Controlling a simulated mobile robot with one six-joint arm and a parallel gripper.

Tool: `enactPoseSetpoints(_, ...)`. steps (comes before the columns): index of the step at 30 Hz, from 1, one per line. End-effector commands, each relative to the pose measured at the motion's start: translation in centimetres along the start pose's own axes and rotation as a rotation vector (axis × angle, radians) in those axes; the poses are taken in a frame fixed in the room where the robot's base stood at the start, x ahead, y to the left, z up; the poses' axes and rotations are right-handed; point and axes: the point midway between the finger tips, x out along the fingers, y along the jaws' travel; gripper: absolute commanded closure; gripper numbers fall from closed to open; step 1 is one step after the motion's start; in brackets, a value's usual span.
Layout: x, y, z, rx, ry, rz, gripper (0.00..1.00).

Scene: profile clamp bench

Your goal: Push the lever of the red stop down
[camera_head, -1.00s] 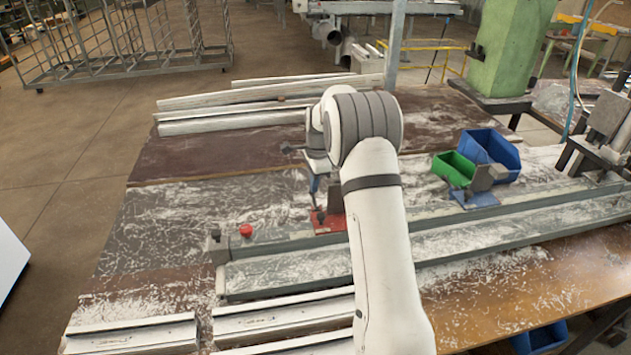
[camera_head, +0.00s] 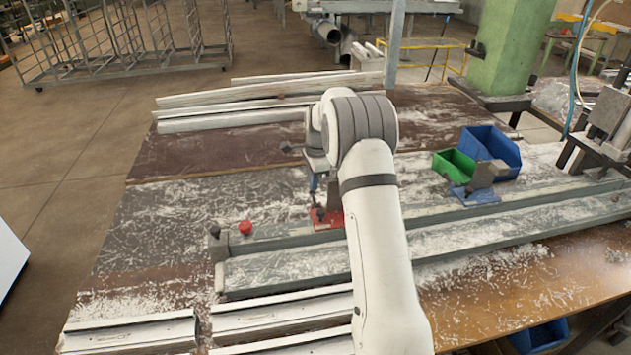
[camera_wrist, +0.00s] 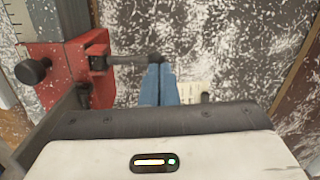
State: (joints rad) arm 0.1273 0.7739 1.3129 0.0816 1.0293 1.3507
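The red stop (camera_head: 327,219) sits on the grey rail, partly hidden behind my arm in the head view. In the wrist view the red stop (camera_wrist: 68,68) is at the upper left, with a round black knob on its left side. Its dark lever (camera_wrist: 128,60) sticks out to the right and ends in a dark tip. My gripper (camera_wrist: 159,72) has its two blue fingers together, with nothing seen between them. The fingertips are at the lever's tip; I cannot tell whether they touch. In the head view my gripper (camera_head: 314,184) is just above the stop.
A blue stop (camera_head: 475,190) stands farther right on the rail (camera_head: 420,213). Green (camera_head: 453,162) and blue (camera_head: 492,148) bins are behind it. A red knob (camera_head: 245,227) is near the rail's left end. White profiles (camera_head: 285,312) lie in front, others behind.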

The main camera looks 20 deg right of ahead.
Motion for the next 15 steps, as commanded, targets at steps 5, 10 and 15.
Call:
enactPoseSetpoints(5, 0.1, 0.1, -0.1, 0.000, 0.000, 0.003, 1.00)
enactPoseSetpoints(10, -1.9, 0.0, -0.1, 0.000, 0.001, -0.002, 1.00)
enactPoseSetpoints(15, -5.0, 0.0, 0.0, 0.000, 0.001, -0.003, 1.00)
